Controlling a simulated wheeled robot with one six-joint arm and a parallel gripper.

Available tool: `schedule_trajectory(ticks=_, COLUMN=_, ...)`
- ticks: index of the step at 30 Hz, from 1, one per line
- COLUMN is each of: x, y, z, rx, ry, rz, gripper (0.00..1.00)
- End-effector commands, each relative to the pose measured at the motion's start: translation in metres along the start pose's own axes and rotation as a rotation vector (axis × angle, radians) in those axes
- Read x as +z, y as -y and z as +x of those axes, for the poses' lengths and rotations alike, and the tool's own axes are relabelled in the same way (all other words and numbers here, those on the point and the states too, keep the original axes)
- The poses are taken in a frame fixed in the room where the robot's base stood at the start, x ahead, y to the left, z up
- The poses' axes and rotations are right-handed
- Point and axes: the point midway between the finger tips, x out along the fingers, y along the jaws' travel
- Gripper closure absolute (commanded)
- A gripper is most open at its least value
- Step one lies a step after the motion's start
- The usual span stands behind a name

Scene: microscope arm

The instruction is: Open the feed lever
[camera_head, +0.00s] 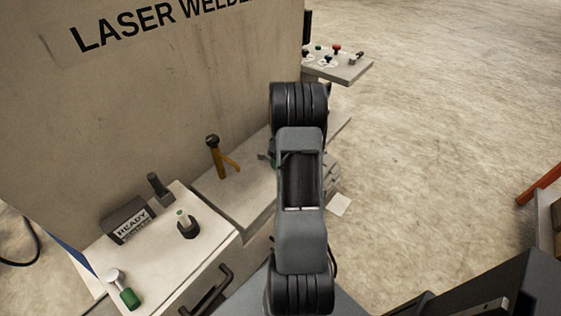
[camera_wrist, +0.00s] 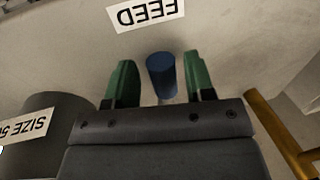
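In the wrist view a blue cylindrical lever handle (camera_wrist: 161,75) stands below an upside-down FEED label (camera_wrist: 146,14) on a pale surface. My gripper (camera_wrist: 157,80) is open, with one green finger on each side of the blue handle. A gap shows between each finger and the handle. How deep the handle sits between the fingers I cannot tell. In the head view my arm covers the feed lever, and only a small green bit of my gripper (camera_head: 270,156) shows beside the arm.
A yellow lever (camera_head: 225,160) stands left of my arm and close to my gripper in the wrist view (camera_wrist: 280,130). A dark round part with a SIZE label (camera_wrist: 28,124) is on the other side. The welder's tall wall (camera_head: 150,90) rises behind. Open floor lies right.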

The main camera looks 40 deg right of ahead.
Motion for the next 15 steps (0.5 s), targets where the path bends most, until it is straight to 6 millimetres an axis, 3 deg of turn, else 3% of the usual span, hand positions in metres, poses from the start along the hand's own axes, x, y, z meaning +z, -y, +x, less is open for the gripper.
schedule_trajectory(ticks=10, x=0.000, y=0.000, z=-0.003, rx=-0.001, ry=0.000, rz=0.002, gripper=0.46)
schedule_trajectory(ticks=15, x=0.000, y=0.000, z=-0.025, rx=0.002, ry=-0.003, rz=0.002, gripper=0.46)
